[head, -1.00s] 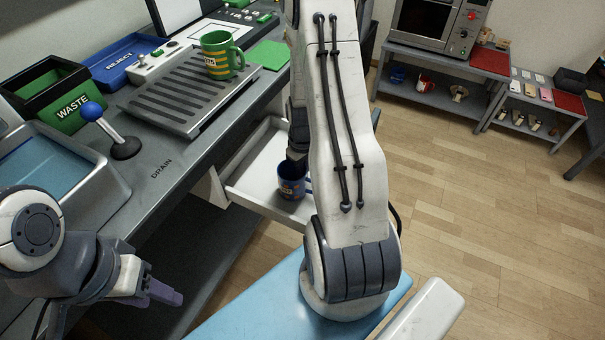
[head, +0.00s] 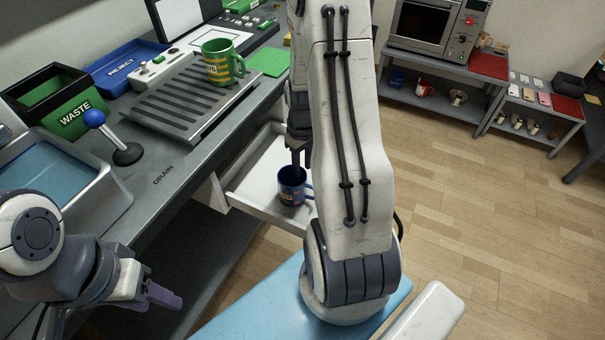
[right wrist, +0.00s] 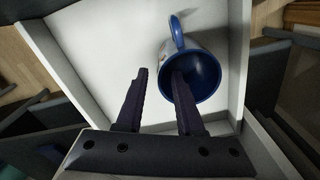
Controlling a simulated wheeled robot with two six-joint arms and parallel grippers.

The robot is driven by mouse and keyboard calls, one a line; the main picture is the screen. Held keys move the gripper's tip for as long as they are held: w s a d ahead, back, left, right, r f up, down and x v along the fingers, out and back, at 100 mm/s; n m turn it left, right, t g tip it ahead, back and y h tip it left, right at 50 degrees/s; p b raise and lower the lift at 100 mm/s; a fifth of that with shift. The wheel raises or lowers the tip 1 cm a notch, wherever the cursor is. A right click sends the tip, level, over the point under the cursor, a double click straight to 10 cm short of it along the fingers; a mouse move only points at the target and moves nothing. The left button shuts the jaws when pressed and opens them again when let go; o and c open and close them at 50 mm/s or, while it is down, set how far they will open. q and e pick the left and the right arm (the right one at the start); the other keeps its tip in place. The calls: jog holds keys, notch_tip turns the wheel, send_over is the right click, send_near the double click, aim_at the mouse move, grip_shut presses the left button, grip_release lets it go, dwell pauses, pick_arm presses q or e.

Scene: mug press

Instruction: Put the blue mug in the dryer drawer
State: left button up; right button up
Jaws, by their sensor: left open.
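The blue mug (head: 291,190) stands upright in the open white dryer drawer (head: 238,187), near its front; the right wrist view also shows the mug (right wrist: 205,85) on the drawer floor (right wrist: 100,50). My right gripper (head: 298,172) is directly above the mug, pointing down. In the right wrist view my right gripper (right wrist: 159,73) has its fingers apart, one over the mug's opening and one outside its wall, with a gap visible. My left gripper (head: 165,298) is open and empty at the lower left, away from the mug. My right arm hides part of the drawer.
A green striped mug (head: 222,62) stands on the slotted drain tray (head: 180,103) on the counter. A shelf with a microwave (head: 437,30) stands at the back.

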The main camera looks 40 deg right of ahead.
notch_tip(320, 180, up, 6)
jog(key=shift+f+p, duration=0.2)
jog(key=shift+p, duration=0.1)
jog(key=s+a+r+n, duration=0.15)
jog(key=a+r, duration=0.25)
jog(key=a, duration=0.7)
jog(key=s+a+r+n, duration=0.15)
jog(key=a+r, duration=0.25)
jog(key=a, duration=0.6)
jog(key=s+a+r+n+y, duration=0.1)
jog(key=s+a+r+n, duration=0.2)
jog(key=s+a, duration=0.7)
jog(key=s+r, duration=0.1)
jog(key=s, duration=0.2)
jog(key=shift+a+n, duration=0.3)
jog(key=shift+n, duration=0.1)
jog(key=shift+w, duration=0.1)
